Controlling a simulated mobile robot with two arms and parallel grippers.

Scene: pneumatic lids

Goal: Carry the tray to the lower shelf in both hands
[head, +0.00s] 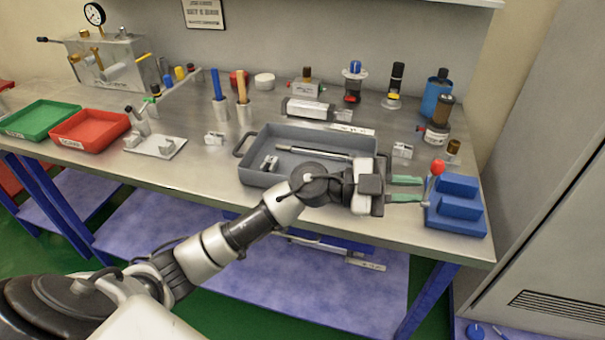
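The grey tray (262,175) sits on the steel bench top near its front edge. A dark handle shows at its left end; my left arm partly hides its front and right side. A metal rod (318,151) and a small metal fitting (269,163) lie in it. My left gripper (423,190) is to the right of the tray, over the bench. Its green-tipped fingers are apart, pointing right, close to a red-knobbed lever (437,168). The lower shelf (330,291) is the blue-violet board under the bench. My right gripper is not in view.
A blue block (458,205) sits at the bench's right front corner. Green (40,118) and red (92,129) bins stand at the left. Bottles and pneumatic parts line the back. A bar-like part (340,249) shows below the bench edge. A grey cabinet (555,220) borders the right.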

